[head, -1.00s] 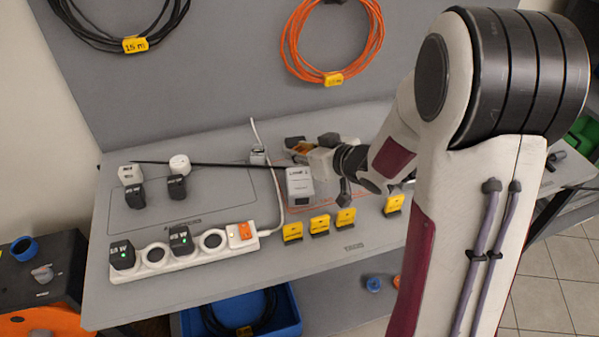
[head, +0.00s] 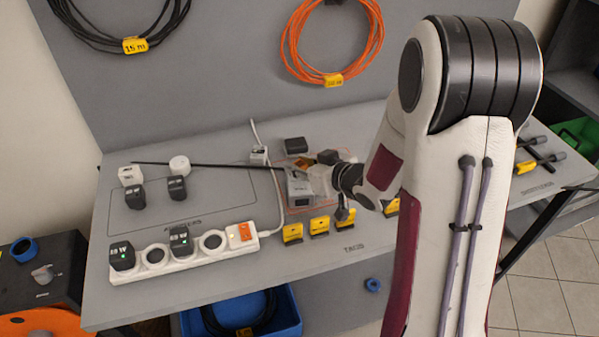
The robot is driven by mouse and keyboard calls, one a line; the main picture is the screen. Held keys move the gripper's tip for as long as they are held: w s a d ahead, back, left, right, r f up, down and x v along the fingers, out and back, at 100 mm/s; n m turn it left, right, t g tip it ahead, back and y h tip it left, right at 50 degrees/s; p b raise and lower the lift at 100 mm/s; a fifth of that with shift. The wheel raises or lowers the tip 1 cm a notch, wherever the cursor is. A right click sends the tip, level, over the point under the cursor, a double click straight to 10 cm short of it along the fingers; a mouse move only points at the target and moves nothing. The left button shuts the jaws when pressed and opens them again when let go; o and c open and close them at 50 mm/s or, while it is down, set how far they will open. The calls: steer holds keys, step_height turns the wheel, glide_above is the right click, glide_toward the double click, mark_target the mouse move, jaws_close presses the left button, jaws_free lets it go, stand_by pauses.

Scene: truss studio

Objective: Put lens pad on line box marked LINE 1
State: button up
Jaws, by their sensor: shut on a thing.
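A white and grey box with a small dark label (head: 299,190) stands at the middle of the table, right of the power strip. Its lettering is too small to read now. My gripper (head: 308,176) is at the right side and upper edge of this box, overlapping it in the picture. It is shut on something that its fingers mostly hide. I cannot make out the lens pad for certain. I cannot tell whether the gripper or its load touches the box.
A black block (head: 296,145) lies behind the box. A thin dark rod (head: 215,164) reaches left from the box. Yellow tags (head: 319,227) stand in front. A white power strip (head: 185,246) with adapters lies at left.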

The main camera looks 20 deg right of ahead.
steer(key=shift+f, duration=1.4)
steer(key=shift+f, duration=0.1)
steer(key=o, duration=0.9)
steer(key=v, duration=0.7)
steer(key=shift+s+r, duration=0.25)
steer(key=shift+d, duration=0.1)
